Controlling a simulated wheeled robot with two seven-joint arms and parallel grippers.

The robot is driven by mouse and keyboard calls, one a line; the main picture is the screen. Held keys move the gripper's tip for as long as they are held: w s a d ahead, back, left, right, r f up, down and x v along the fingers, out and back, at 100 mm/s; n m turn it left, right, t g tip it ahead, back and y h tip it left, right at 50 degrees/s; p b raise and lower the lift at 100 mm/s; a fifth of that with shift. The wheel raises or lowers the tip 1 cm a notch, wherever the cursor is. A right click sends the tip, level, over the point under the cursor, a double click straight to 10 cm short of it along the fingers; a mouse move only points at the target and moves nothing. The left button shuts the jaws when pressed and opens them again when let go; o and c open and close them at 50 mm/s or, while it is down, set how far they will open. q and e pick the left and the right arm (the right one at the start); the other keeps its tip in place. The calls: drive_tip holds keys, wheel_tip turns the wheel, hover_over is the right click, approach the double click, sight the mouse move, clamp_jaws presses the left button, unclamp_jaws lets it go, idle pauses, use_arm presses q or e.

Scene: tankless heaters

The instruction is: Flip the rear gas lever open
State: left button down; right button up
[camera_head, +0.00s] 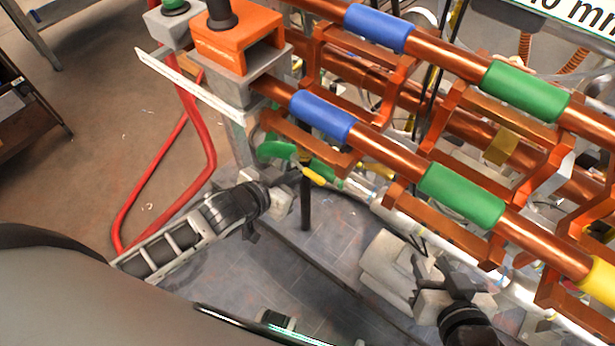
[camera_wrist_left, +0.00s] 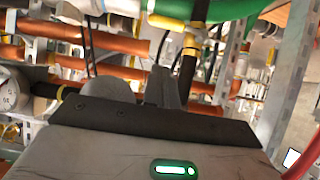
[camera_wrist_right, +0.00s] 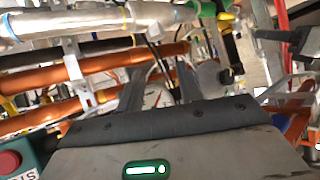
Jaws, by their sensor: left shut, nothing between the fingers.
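Under the copper pipes in the head view, a short yellow piece (camera_head: 315,178) shows beside green parts (camera_head: 275,150) and a dark vertical pipe (camera_head: 306,205). It may be a gas lever, but I cannot tell which one or its setting. My left gripper (camera_head: 291,182) is shut and empty, just left of the dark pipe and close to the yellow piece. I cannot tell if it touches them. Its fingers (camera_wrist_left: 147,92) point toward the pipes in the left wrist view. My right gripper (camera_head: 428,270) is open and empty, low at the right; its fingers (camera_wrist_right: 158,88) stand apart.
Copper pipes with blue (camera_head: 322,116) and green (camera_head: 461,195) sleeves cross above both grippers, on orange brackets. An orange block (camera_head: 238,38) tops a grey post at the left. A red tube frame (camera_head: 195,135) stands left of it.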

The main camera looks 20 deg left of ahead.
sight(306, 171)
use_arm(q)
drive_tip(key=w+d+f+b, duration=0.2)
drive_tip(key=w+f, duration=0.3)
drive_tip(key=f, duration=0.1)
drive_tip(key=shift+w+f, duration=0.15)
drive_tip(key=shift+f, duration=0.15)
use_arm(e)
drive_tip(key=shift+s+a+f, duration=0.1)
drive_tip(key=shift+f, duration=0.3)
use_arm(q)
drive_tip(key=shift+d, duration=0.1)
use_arm(e)
drive_tip(key=shift+a, duration=0.1)
